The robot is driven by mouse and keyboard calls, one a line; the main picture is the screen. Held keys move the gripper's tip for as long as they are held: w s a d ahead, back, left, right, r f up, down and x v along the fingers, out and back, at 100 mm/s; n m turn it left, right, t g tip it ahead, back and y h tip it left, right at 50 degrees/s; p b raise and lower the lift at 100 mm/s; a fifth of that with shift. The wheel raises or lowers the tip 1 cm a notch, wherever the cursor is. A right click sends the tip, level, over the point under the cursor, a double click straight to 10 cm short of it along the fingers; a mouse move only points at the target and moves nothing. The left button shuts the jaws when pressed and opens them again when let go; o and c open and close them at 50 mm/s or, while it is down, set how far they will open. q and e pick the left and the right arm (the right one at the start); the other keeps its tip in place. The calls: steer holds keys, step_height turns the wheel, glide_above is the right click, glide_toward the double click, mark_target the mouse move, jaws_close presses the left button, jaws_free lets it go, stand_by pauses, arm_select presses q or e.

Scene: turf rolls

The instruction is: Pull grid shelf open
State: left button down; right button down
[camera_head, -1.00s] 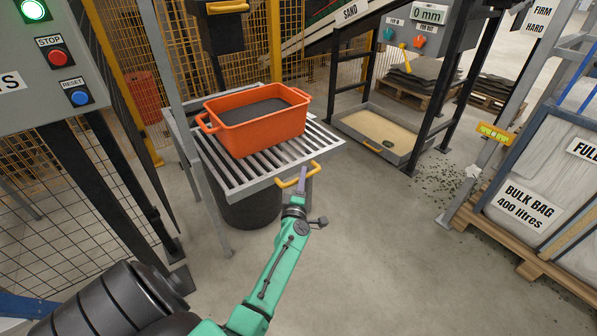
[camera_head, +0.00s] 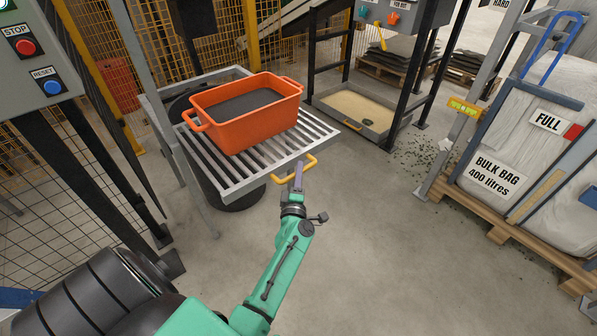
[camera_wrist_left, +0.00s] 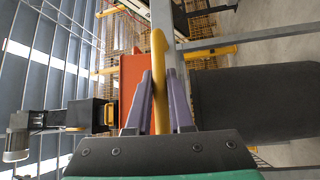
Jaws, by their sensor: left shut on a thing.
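The grid shelf (camera_head: 243,178) is a grey slatted tray with a yellow handle (camera_head: 311,163) on its front edge. It is slid out of its grey frame towards me. An orange tub (camera_head: 248,128) with dark fill stands upright on the slats. My left gripper (camera_head: 298,172) is shut on the yellow handle. In the left wrist view the handle (camera_wrist_left: 158,50) stands between the purple fingers (camera_wrist_left: 160,88). My right gripper is in neither view.
A dark round bin (camera_head: 232,196) stands under the shelf. A control box (camera_head: 32,55) and mesh fence are at the left. A low tray of sand (camera_head: 372,133) lies behind at the right. A bulk bag (camera_head: 500,170) on a pallet is at the right. The floor in front is clear.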

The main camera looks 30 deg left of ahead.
arm_select(q)
steer(key=c, duration=0.8)
jaws_free()
steer(key=shift+s+d+f, duration=0.1)
steer(key=shift+s+d, duration=0.1)
steer(key=shift+s, duration=0.15)
steer(key=v, duration=1.3)
steer(key=shift+s+d+p, duration=0.15)
steer(key=shift+s+p, duration=0.2)
steer(key=shift+p, duration=0.05)
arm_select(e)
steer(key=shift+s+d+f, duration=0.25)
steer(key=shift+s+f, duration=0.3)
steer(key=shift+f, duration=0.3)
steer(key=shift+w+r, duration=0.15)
